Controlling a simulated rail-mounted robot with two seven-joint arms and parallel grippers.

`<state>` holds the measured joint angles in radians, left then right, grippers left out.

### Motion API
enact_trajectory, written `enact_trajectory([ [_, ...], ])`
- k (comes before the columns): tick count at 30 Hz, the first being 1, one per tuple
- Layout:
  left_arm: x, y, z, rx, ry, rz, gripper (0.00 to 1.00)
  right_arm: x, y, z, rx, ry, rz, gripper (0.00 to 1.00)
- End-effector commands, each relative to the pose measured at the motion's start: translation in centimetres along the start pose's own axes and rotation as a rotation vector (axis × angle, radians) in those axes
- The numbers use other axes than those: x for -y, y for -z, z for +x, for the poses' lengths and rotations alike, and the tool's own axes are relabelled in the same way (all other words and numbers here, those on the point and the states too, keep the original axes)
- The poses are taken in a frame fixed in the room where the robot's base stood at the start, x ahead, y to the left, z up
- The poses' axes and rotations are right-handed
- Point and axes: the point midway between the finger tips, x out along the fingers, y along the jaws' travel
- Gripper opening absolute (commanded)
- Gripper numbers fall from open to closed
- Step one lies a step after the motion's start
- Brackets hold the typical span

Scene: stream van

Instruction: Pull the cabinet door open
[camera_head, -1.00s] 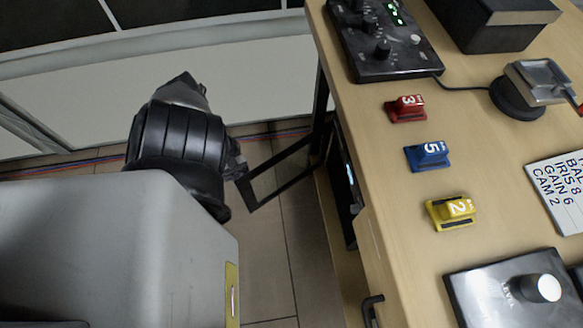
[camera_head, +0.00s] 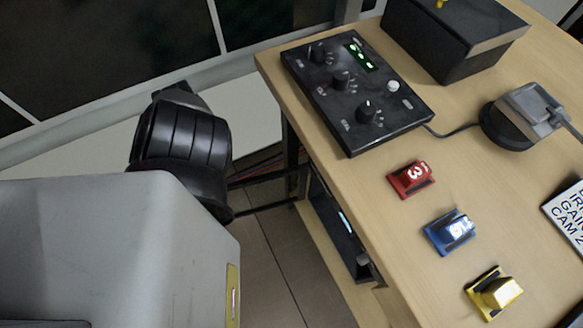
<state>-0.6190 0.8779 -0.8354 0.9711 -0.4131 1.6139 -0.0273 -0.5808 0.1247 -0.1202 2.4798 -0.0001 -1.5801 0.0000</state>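My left arm comes in from the lower left, and its black wrist hangs over the floor left of the desk. The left gripper is hidden behind that wrist. Thin dark bars (camera_head: 270,205), which look like the frame of the cabinet door, stick out from the desk's left side towards the wrist. Their far end is hidden behind the wrist, so I cannot tell whether the gripper touches them. The cabinet opening under the desk shows dark equipment (camera_head: 338,222) with a pale light strip. My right gripper is not in view.
Tiled floor (camera_head: 265,260) is bare left of the desk.

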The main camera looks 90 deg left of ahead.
Motion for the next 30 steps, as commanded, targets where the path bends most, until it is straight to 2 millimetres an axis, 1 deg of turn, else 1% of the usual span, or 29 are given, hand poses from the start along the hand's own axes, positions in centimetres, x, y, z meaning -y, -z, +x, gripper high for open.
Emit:
enact_trajectory([
  [16, -0.19, -0.04, 0.04, -0.002, -0.009, 0.000, 0.00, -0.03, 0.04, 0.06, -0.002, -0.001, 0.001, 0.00],
  [17, -0.19, -0.05, 0.04, -0.002, -0.008, 0.000, 0.15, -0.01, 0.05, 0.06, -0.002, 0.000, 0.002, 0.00],
  [23, -0.17, -0.04, 0.01, -0.002, -0.008, 0.001, 0.34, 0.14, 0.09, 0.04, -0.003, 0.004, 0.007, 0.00],
  [24, -0.17, -0.04, 0.01, -0.002, -0.008, 0.001, 0.36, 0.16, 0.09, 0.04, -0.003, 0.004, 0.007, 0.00],
  [30, -0.16, -0.03, -0.05, -0.001, -0.008, 0.001, 0.36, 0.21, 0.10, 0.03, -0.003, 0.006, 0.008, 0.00],
])
